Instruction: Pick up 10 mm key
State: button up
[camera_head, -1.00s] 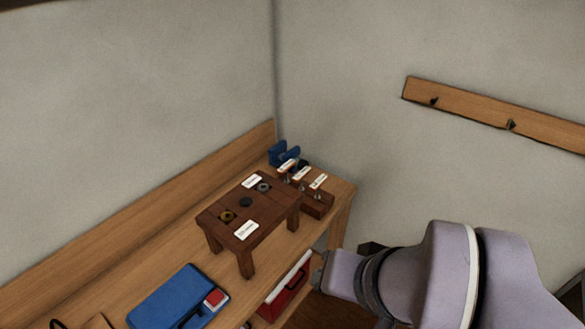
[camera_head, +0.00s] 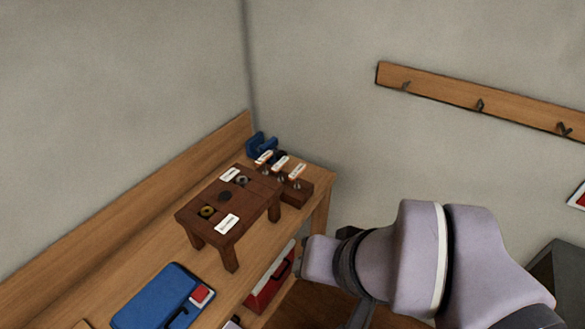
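A small dark wooden block (camera_head: 297,190) stands at the far right end of the workbench. Several upright metal keys (camera_head: 282,179) stand in it, with white labels (camera_head: 297,171) at their tops. The label text is too small to read, so I cannot tell which is the 10 mm key. My arm reaches in from the lower right. Its end, with my gripper (camera_head: 303,262), is right of the bench and nearer to me than the block, apart from the keys. The fingers do not show clearly.
A dark wooden stand (camera_head: 190,212) with round inserts and white labels is left of the block. A blue vise (camera_head: 261,143) is behind. A blue case (camera_head: 158,298) lies in front; a red box (camera_head: 266,285) is below the bench. A hook rail (camera_head: 440,90) is on the wall.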

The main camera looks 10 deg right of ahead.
aim_at(277, 167)
jog(key=i+l+u, duration=1.2)
jog(key=l+u, duration=0.25)
jog(key=l, duration=0.15)
